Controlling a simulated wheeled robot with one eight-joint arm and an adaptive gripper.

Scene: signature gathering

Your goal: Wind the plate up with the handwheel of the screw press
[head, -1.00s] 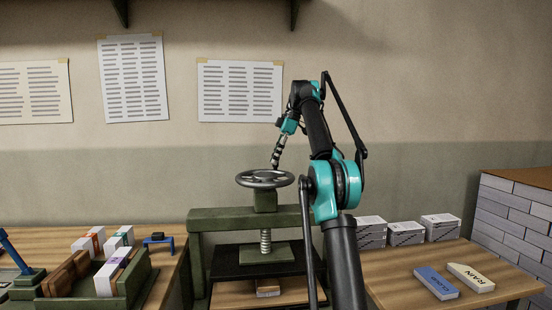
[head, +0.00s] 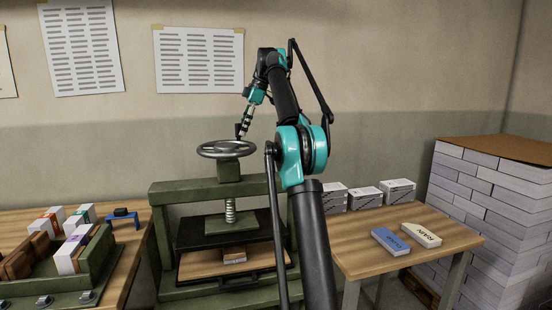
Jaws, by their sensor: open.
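The screw press has a green frame (head: 170,195) and a round grey metal handwheel (head: 226,150) on top. Its threaded screw (head: 230,212) runs down from the crossbeam to the dark plate (head: 194,234). My gripper (head: 241,134) is open and empty, just above the far right part of the handwheel's rim. Its fingertips are small here, and I cannot tell whether they touch the rim.
On the left table, a green holder (head: 100,262) carries white paper stacks and brown blocks, with a small blue stand (head: 122,216) behind. On the right table, white stacks (head: 366,197) stand behind a blue block (head: 390,241) and a cream block (head: 421,235). A tall brick-like stack (head: 480,200) stands far right.

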